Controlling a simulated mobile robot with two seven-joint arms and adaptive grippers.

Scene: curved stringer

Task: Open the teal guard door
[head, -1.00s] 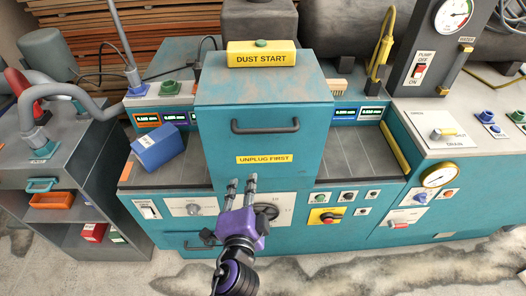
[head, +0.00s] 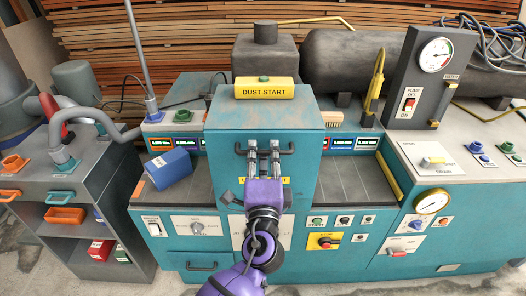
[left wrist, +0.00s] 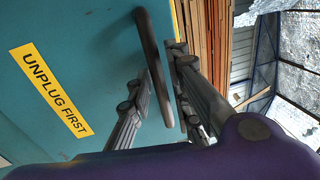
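The teal guard door (head: 225,125) stands closed on the front of the machine hood in the head view. Its dark bar handle (head: 290,151) runs across the door's upper part. My left gripper (head: 264,150) is at the handle, its grey fingers open. In the left wrist view the handle (left wrist: 152,60) lies between the fingers of the left gripper (left wrist: 164,64), which look apart and not closed on it. I cannot tell whether they touch it. The UNPLUG FIRST label (left wrist: 50,90) is clear there but mostly covered in the head view. My right gripper is not in view.
A yellow DUST START box (head: 264,90) sits on top of the hood. A blue box (head: 169,169) lies on the worktop to the left. A grey panel with a gauge (head: 418,75) stands at the right. Front controls include a yellow-backed switch (head: 324,241).

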